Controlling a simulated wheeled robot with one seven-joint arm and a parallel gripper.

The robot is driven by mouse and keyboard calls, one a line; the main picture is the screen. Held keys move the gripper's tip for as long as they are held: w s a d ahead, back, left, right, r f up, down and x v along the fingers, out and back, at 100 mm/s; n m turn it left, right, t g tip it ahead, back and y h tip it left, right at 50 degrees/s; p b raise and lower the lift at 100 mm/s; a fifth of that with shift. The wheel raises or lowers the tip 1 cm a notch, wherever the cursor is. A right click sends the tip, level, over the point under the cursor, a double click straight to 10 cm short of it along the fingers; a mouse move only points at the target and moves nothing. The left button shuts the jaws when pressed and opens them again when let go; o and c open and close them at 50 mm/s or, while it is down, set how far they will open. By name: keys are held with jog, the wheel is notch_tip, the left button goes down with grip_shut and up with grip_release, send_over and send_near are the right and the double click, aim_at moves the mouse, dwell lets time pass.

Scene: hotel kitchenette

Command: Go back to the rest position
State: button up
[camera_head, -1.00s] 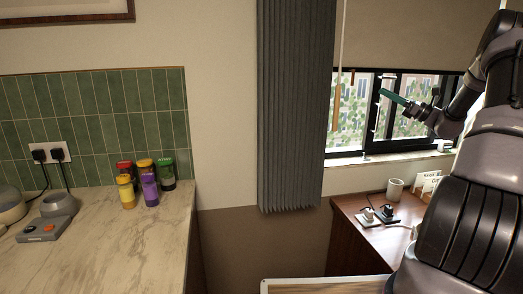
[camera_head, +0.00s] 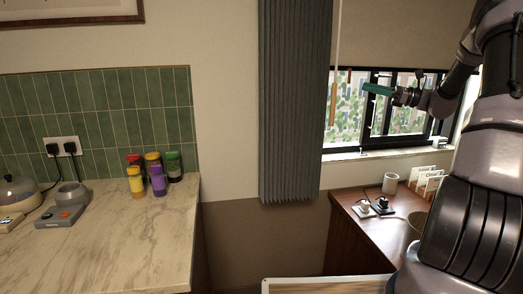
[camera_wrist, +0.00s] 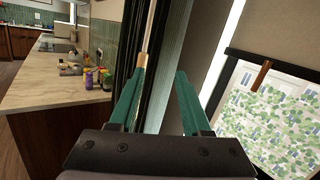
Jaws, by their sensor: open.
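My gripper (camera_head: 378,89) is raised in front of the window at the upper right of the head view, with my arm reaching in from the right edge. In the wrist view my gripper (camera_wrist: 160,76) shows two green fingers standing apart with nothing between them. Beyond the fingers are the dark curtain and a narrow bright strip of wall. The gripper looks clear of any surface.
A marble counter (camera_head: 130,235) on the left bears several spice jars (camera_head: 157,184) and a grey appliance (camera_head: 62,213). The dark curtain (camera_head: 292,105) hangs beside the window (camera_head: 350,115).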

jog(key=s+a+r+n+g+h, duration=0.2)
jog(key=s+a+n+g+h, duration=0.55)
jog(key=s+a, duration=0.95)
jog(key=s+d+n+t+h, duration=0.3)
jog(key=s+n+t+h, duration=0.3)
jog(key=s, duration=1.3)
jog(key=shift+s+n+h, duration=0.3)
jog(key=shift+n+h, duration=0.95)
jog(key=shift+n, duration=0.7)
jog(key=shift+d, duration=0.1)
